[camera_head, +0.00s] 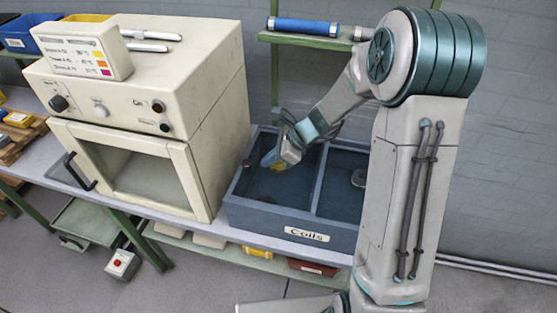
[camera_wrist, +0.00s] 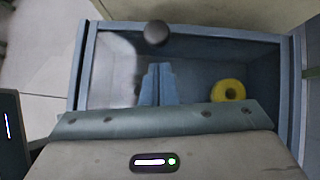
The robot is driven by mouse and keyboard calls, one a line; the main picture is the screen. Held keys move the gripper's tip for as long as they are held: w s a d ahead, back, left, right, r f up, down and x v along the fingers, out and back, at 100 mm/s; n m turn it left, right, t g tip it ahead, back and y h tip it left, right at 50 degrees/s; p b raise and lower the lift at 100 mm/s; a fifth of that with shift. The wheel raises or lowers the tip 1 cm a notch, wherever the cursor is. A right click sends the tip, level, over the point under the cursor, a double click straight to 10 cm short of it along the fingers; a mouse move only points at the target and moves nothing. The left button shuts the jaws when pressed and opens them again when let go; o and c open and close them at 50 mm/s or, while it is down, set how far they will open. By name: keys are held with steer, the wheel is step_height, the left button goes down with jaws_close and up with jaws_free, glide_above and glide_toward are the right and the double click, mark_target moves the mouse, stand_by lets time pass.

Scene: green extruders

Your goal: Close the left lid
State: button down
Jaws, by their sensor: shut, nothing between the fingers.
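A blue-grey box (camera_head: 292,228) labelled "Coils" stands on the bench, with a left and a right compartment. The left compartment (camera_wrist: 200,72) fills much of the wrist view. A dark round knob (camera_wrist: 156,33) shows there near the far rim, and a pale reflection beside it suggests a clear lid. I cannot tell whether that lid lies fully flat. A yellow coil (camera_wrist: 228,91) is in this compartment. My gripper (camera_head: 281,160) is over the left compartment, its fingers (camera_wrist: 159,66) together and empty, pointing toward the knob. I cannot tell whether they touch anything.
A cream oven-like machine (camera_head: 150,100) stands close on the box's left. The right compartment shows a round knob (camera_head: 358,177). A shelf with a blue cylinder (camera_head: 303,26) is behind. Below the bench are a yellow item (camera_head: 257,251) and a red bin (camera_head: 313,267).

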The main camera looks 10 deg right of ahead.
steer(key=d+b+v, duration=0.1)
steer(key=v, duration=1)
steer(key=shift+f, duration=0.35)
steer(key=s+d+r+n+t+h, duration=0.1)
steer(key=s+n+h, duration=0.3)
steer(key=s+n, duration=0.6)
steer(key=s+d+r+n+h, duration=0.3)
steer(key=s+r+n+h, duration=0.1)
steer(key=s+n, duration=0.6)
steer(key=shift+s+r+t, duration=0.35)
steer(key=shift+t, duration=0.05)
steer(key=shift+d, duration=0.1)
